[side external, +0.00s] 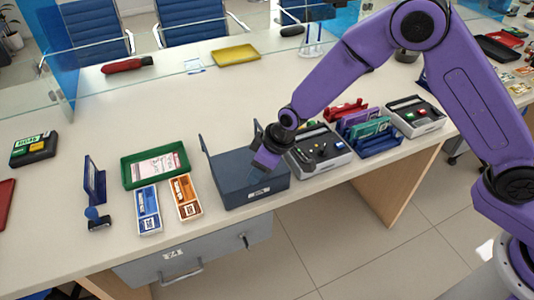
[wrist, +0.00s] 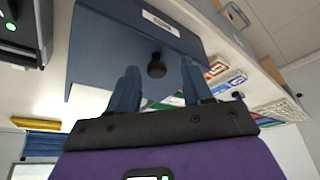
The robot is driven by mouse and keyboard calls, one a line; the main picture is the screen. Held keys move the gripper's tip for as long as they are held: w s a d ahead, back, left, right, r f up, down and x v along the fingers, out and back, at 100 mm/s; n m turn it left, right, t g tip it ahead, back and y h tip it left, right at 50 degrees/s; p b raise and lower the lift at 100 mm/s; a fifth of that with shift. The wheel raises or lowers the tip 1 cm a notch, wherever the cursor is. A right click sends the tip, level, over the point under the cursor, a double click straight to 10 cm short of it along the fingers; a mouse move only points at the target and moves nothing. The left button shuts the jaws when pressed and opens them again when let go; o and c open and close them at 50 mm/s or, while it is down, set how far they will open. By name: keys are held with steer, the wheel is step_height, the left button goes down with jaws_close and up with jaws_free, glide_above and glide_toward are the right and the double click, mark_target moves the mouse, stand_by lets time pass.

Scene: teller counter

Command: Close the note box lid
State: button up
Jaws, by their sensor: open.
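The note box (side external: 262,196) is dark blue-grey with a white label on its front and sits near the counter's front edge. A broad blue-grey panel, apparently its lid (side external: 226,172), spans the top; my gripper hides part of it, and I cannot tell whether it lies fully flush. In the wrist view the label strip of the note box (wrist: 178,28) is at the top, and a round black knob (wrist: 156,67) stands on the panel. My gripper (wrist: 161,75) is open, its fingers on either side of the knob in the picture; contact is unclear. My gripper (side external: 263,163) points down over the box.
A grey device (side external: 322,160) stands close right of the box. Orange (side external: 186,197) and blue (side external: 148,210) trays and a green tray (side external: 128,172) lie to the left. Thin upright pieces rise at the box's back. The counter behind is mostly clear.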

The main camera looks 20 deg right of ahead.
steer(key=v, duration=1.7)
steer(key=shift+s+r, duration=0.1)
steer(key=s+d+n+g+h, duration=0.2)
steer(key=s+d+n+g, duration=0.1)
steer(key=s+d, duration=2.1)
steer(key=s+r, duration=0.1)
steer(key=s, duration=0.1)
steer(key=shift+s+n+h, duration=0.3)
steer(key=shift+s+h, duration=0.05)
steer(key=shift+h, duration=0.05)
